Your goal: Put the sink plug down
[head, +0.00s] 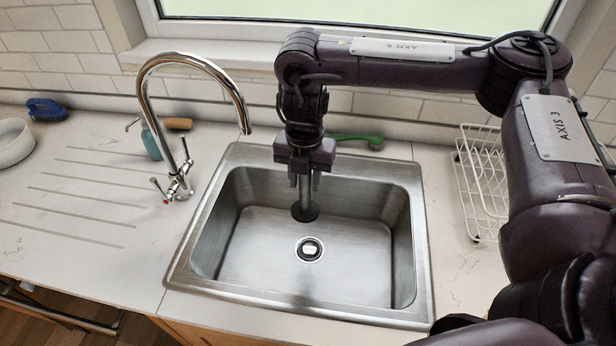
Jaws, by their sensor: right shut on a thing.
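My right gripper (305,181) points down over the back part of the steel sink (265,225). It is shut on what looks like the sink plug (305,212), a dark round disc with a grey stem rising between the fingers. The disc hangs upright, behind the drain (309,249) in this view. I cannot tell whether it touches the sink floor. My left gripper is out of view.
A chrome tap (182,177) arches up at the sink's left. A teal bottle (151,144), a wooden-topped brush (178,124), a blue brush (47,110) and a white bowl (14,142) stand left. A green brush (355,139) lies behind; a white rack (480,180) stands right.

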